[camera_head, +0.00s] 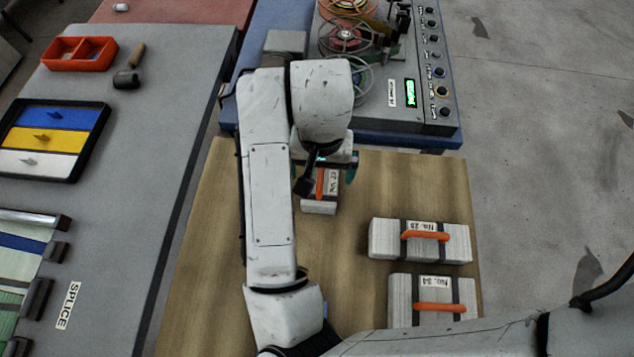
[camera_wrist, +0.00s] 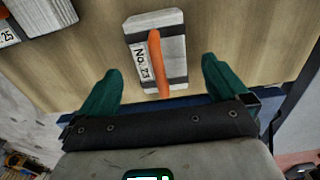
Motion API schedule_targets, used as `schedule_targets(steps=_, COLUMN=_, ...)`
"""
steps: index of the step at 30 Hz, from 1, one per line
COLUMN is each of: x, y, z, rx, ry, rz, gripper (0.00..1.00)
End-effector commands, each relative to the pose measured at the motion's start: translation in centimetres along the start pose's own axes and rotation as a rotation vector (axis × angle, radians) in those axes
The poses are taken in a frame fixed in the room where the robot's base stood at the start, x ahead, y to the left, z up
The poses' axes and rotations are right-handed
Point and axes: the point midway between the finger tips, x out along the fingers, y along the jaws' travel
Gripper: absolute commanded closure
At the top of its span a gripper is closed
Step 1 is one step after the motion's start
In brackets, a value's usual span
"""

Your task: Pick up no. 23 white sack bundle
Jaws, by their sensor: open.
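The no. 23 white sack bundle (camera_head: 319,207) lies on the wooden table, partly hidden under my wrist in the head view. It has dark straps and an orange handle. In the wrist view the bundle (camera_wrist: 172,22) shows its label, reading No. 23, with the handle running along its length. My gripper (camera_head: 325,172) is above the bundle. In the wrist view my gripper (camera_wrist: 161,68) has its two green fingers spread wide, one to each side of the handle line, with nothing between them held. I cannot tell the exact height gap.
Two similar bundles, one labelled No. 25 (camera_head: 382,240) and another below it (camera_head: 400,302), lie on the wooden table (camera_head: 205,265) to the right. A blue machine bench (camera_head: 440,143) borders the far edge. A grey table (camera_head: 150,145) with trays stands left.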

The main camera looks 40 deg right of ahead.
Motion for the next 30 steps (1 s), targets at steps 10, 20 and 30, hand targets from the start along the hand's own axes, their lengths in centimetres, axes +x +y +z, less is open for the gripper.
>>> schedule_targets(steps=10, x=3.0, y=0.0, z=-0.2, rx=-0.002, ry=-0.001, rz=0.003, gripper=0.00)
schedule_targets(steps=20, x=6.2, y=0.0, z=-0.4, rx=0.001, ry=0.000, rz=0.000, gripper=0.00)
schedule_targets(steps=30, x=6.2, y=0.0, z=-0.4, rx=0.001, ry=0.000, rz=0.000, gripper=0.15)
